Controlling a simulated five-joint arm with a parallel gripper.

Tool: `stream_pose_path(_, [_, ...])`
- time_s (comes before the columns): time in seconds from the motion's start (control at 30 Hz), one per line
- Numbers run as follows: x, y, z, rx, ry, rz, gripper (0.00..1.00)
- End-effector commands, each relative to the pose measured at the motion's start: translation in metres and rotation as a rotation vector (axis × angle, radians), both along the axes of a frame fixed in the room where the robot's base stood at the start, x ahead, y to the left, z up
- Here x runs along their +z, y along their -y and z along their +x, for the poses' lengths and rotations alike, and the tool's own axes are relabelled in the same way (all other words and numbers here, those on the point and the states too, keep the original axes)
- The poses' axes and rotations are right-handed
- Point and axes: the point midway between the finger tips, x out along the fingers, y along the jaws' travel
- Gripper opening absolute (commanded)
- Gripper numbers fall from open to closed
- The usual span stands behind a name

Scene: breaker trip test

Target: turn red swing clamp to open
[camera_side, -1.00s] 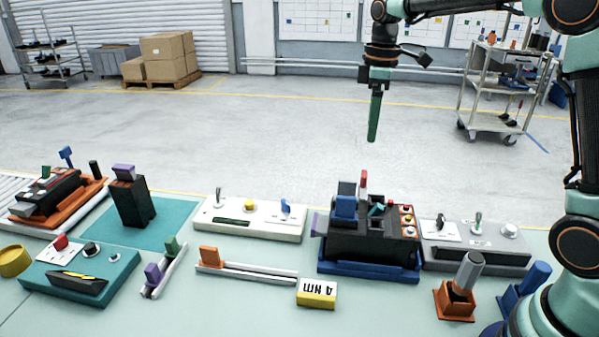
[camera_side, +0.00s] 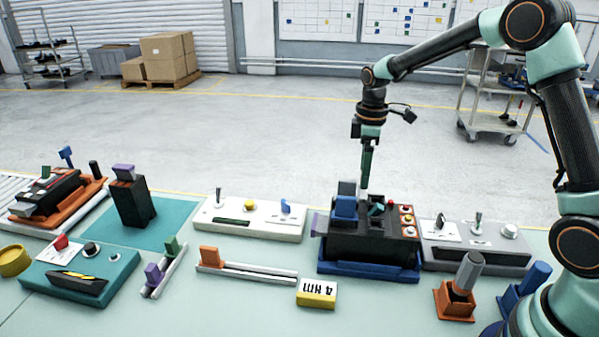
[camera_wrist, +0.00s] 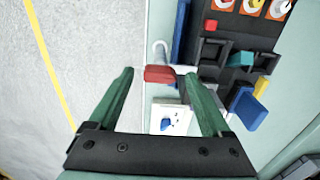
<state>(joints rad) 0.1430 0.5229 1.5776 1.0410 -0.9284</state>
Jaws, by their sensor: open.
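The red swing clamp (camera_wrist: 160,74) shows in the wrist view as a short red handle with a pale grey part running right from it, at the edge of the black fixture (camera_wrist: 235,45). My gripper (camera_wrist: 157,80) is open, with one green finger on each side of the red handle. I cannot tell if a finger touches it. In the side view my gripper (camera_side: 366,178) points straight down at the back of the black fixture (camera_side: 365,243) on its blue base. There the red handle is hidden behind the fingers.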

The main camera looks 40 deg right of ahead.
Motion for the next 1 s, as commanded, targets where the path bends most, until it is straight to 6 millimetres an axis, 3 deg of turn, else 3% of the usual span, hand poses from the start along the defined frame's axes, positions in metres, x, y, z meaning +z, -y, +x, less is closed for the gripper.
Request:
stream_pose_path(0.37, [-0.0065, 0.0000, -0.0003, 0.000, 0.000, 0.000, 0.82])
stream_pose_path(0.6, [-0.0061, -0.0001, -0.0002, 0.000, 0.000, 0.000, 0.00])
stream_pose_path(1.0, [-0.0056, -0.0001, -0.0001, -0.077, 0.000, 0.000, 0.00])
